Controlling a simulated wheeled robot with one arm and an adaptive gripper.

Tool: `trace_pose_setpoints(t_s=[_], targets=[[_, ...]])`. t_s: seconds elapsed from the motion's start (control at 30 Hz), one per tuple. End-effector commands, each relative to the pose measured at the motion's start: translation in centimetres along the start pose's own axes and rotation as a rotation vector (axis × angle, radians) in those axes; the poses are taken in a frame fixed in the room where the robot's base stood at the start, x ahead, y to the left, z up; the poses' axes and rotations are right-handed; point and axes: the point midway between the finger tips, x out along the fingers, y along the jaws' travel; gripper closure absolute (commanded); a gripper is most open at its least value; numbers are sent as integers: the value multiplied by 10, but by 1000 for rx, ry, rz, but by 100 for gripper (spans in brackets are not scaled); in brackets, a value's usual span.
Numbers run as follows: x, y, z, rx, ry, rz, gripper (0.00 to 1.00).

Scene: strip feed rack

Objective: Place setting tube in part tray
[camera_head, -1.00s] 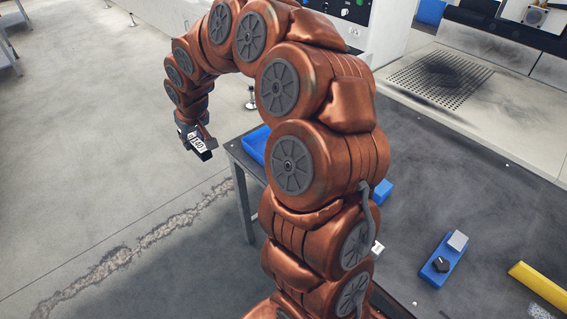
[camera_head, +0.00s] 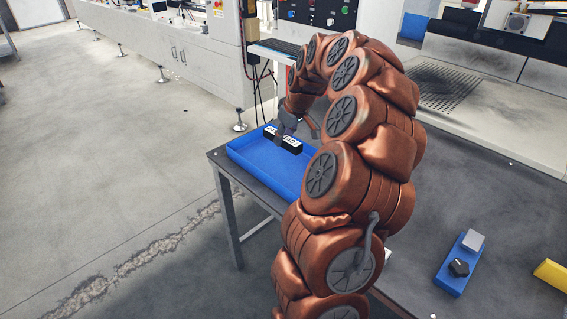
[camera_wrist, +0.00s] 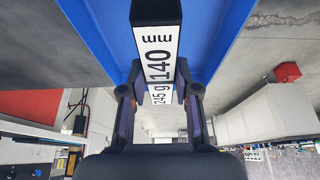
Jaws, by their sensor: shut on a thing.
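The setting tube is a black bar with a white label, seen in the head view (camera_head: 287,142) over the far part of the blue tray. In the wrist view the tube (camera_wrist: 158,45) shows label text reading 140 mm and 245 g. My gripper (camera_wrist: 158,92) is shut on the tube, with one finger on each side. The blue part tray (camera_head: 250,166) sits at the table's left corner, and its blue surface (camera_wrist: 215,40) also shows beyond the tube. I cannot tell whether the tube touches the tray floor.
The dark table (camera_head: 425,220) is mostly bare on the right. A blue holder (camera_head: 447,281) with a grey block and a black knob stands there. A yellow piece (camera_head: 553,277) lies at the right edge. A control panel (camera_head: 320,12) stands behind the tray.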

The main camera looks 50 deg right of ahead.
Motion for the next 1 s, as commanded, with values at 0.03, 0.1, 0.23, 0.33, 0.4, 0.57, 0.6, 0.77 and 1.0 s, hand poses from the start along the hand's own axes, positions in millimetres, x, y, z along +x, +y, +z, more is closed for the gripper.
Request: trace_pose_setpoints(t_s=[0.03,0.1,0.23,0.33,0.4,0.57,0.6,0.77,1.0], targets=[[8,-1,4,1,-2,-2,100],[18,0,7,2,1,0,100],[34,0,14,2,1,0,100],[40,0,16,1,3,2,100],[45,0,18,1,2,1,100],[65,0,27,2,1,2,100],[70,1,28,2,2,3,100],[75,1,30,1,3,3,100],[77,0,31,1,3,3,100]])
